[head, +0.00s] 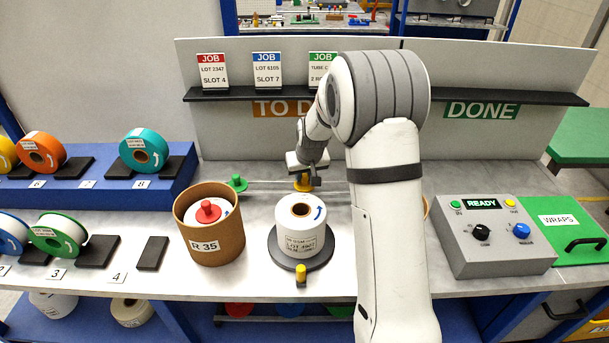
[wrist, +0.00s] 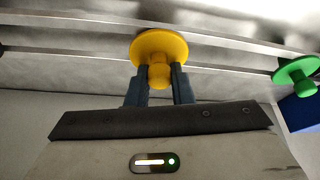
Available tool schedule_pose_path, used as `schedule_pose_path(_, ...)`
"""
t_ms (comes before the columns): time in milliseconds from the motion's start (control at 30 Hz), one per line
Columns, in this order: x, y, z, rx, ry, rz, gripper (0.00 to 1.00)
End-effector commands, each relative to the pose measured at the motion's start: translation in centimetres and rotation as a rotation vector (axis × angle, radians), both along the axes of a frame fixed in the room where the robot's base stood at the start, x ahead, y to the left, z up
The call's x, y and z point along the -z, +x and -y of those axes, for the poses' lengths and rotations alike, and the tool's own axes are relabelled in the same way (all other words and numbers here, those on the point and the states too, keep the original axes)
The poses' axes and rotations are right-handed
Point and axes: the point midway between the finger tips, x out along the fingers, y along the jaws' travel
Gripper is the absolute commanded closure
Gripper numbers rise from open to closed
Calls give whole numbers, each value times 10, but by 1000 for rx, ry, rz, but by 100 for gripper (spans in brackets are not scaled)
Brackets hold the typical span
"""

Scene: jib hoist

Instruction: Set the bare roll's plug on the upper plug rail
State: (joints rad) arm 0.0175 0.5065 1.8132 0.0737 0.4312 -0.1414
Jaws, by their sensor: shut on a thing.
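The bare roll (head: 305,235), white with an open brown core and a lot label, stands on a round dark plate (head: 318,262) on the bench. My gripper (head: 303,178) is behind it, at the thin plug rail (head: 270,182). It is shut on a yellow plug (head: 302,186). The wrist view shows the yellow plug (wrist: 158,52) between my fingers (wrist: 159,88), its wide flange in front of two rail lines (wrist: 60,52). I cannot tell whether the plug is seated. A green plug (head: 237,183) is at the rail to the left; it also shows in the wrist view (wrist: 297,75).
A brown tub (head: 208,238) marked R 35 holds a roll with a red plug (head: 208,211). A yellow knob (head: 300,276) stands before the plate. A control box (head: 490,235) is at the right. Job cards stand on the dark shelf (head: 450,95) behind. Coloured rolls are at left.

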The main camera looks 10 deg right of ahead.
Motion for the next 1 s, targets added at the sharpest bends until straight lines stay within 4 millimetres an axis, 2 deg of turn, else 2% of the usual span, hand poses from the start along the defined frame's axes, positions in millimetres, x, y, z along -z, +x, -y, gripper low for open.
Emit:
schedule_pose_path(267,0,0,0,1,0,0,100)
schedule_pose_path(300,0,0,0,1,0,0,79)
schedule_pose_path(600,0,0,0,1,0,0,54)
schedule_pose_path(867,-1,0,0,0,0,1,54)
schedule_pose_path(1000,-14,-5,1,0,-1,3,54)
